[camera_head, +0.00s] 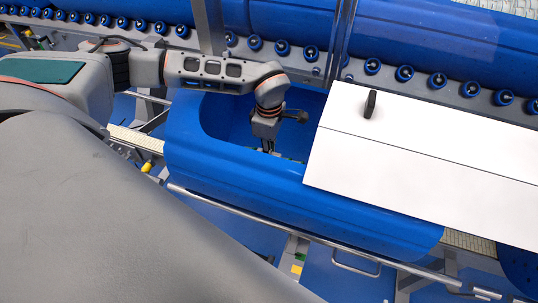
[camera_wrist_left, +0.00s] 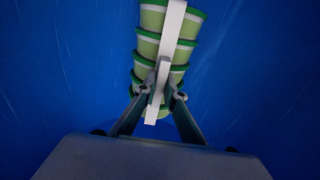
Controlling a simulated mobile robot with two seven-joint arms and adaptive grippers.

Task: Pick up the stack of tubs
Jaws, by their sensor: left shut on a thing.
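The stack of tubs (camera_wrist_left: 149,47) shows in the left wrist view as several pale green tubs with green rims, one on another. A white strip (camera_wrist_left: 172,35) runs along the stack. My left gripper (camera_wrist_left: 160,92) is shut on this strip at the end of the stack nearer the camera. In the head view my left gripper (camera_head: 267,150) points down inside the open part of a blue bin (camera_head: 210,150). The stack is almost wholly hidden there by the bin wall and gripper. My right gripper is not in view.
A white lid (camera_head: 430,150) with a black knob (camera_head: 370,103) covers the bin's right part, close to my left wrist. Blue rollers (camera_head: 372,66) and a large blue tube (camera_head: 440,40) run behind. A metal rail (camera_head: 300,232) runs along the front.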

